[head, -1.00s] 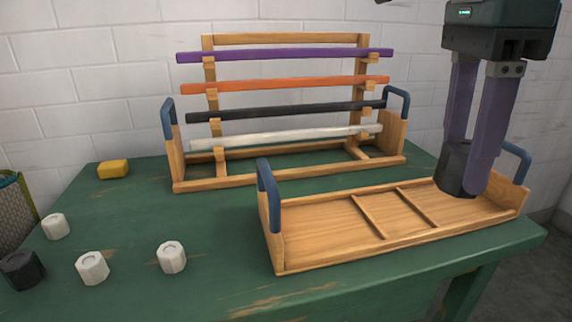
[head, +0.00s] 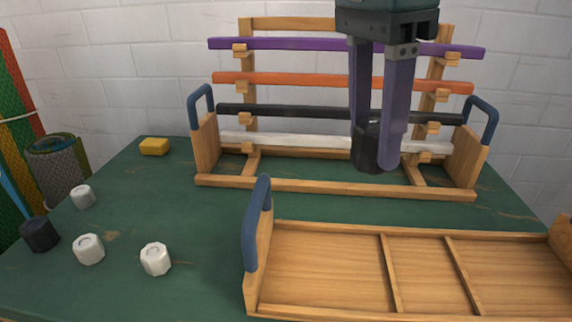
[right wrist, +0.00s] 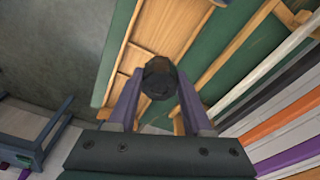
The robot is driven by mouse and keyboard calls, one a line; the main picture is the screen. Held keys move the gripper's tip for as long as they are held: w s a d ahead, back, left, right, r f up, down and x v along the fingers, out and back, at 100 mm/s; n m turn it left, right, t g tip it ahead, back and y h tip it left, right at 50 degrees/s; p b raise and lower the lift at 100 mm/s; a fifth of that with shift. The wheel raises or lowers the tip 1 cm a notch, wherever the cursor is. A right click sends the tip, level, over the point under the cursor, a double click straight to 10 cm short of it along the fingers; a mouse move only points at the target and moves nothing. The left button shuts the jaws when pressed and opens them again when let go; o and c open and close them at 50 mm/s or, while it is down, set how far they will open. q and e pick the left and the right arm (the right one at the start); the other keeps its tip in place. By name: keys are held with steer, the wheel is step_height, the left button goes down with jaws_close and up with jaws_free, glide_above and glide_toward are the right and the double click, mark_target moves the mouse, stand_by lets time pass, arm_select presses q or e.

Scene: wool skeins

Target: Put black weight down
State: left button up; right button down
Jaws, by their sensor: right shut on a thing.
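My right gripper (head: 379,160) is shut on a black weight (head: 368,148), a faceted block partly covered by the purple fingers. In the head view it hangs in front of the rack's white bar (head: 290,139), behind the wooden tray's back edge. In the right wrist view the black weight (right wrist: 159,78) sits between the fingertips (right wrist: 158,95), with tray and green table beneath. The wooden tray (head: 330,265) has two dividers, and its visible compartments are empty. A second black weight (head: 40,234) stands on the table at the left. My left gripper is out of view.
A wooden rack (head: 330,187) with purple, orange, black and white bars stands behind the tray. Three white weights (head: 156,259) and a yellow block (head: 154,146) are on the green table (head: 180,200). A basket (head: 55,170) stands at the left. The tray's blue handle (head: 257,225) sticks up.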

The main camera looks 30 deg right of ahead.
step_height(320, 180, down, 11)
steer(key=b, duration=0.2)
steer(key=shift+f+b, duration=0.2)
steer(key=shift+b, duration=0.2)
steer(key=shift+f+b, duration=0.6)
steer(key=shift+f, duration=2)
steer(key=shift+f, duration=0.2)
steer(key=shift+c, duration=1.6)
jaws_free()
steer(key=shift+r, duration=0.1)
